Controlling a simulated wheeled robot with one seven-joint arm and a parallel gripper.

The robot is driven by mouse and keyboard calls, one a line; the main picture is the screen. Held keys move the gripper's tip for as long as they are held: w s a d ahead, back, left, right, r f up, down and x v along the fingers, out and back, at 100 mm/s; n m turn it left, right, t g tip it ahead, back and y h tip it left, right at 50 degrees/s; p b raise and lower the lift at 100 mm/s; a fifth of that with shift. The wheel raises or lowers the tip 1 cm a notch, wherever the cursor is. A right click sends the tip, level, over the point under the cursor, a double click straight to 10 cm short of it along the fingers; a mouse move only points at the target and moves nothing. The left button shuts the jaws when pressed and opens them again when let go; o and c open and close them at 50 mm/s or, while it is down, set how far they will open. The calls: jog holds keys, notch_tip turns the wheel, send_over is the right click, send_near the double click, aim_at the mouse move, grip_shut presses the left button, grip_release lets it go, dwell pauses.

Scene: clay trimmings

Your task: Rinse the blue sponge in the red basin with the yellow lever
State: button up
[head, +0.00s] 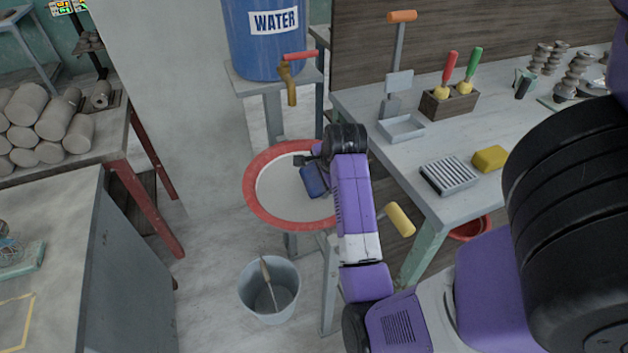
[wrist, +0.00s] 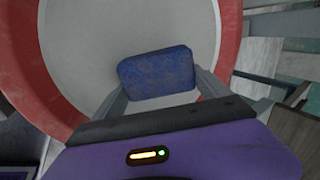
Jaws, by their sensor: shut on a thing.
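The blue sponge (wrist: 157,73) is held between the two fingers of my gripper (wrist: 160,96), shut on it. In the head view the sponge (head: 314,181) shows at the left side of my gripper (head: 312,168), over the pale inside of the red-rimmed basin (head: 262,208). I cannot tell whether the sponge touches the basin's bottom. My arm hides the basin's right part. A yellow lever (head: 400,219) sticks out to the right of the basin, just past my forearm.
A blue water barrel (head: 262,50) with a brass, red-handled tap (head: 290,85) stands behind the basin. A grey bucket (head: 269,290) with a tool is on the floor below. The right workbench (head: 440,195) holds a yellow sponge (head: 490,158), a ribbed block (head: 449,175) and a tray (head: 401,128).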

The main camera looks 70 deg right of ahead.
jog(key=shift+d, duration=0.3)
jog(key=shift+r, duration=0.1)
notch_tip(320, 180, up, 9)
jog(key=p, duration=0.9)
jog(key=shift+s, duration=0.1)
dwell(1.1)
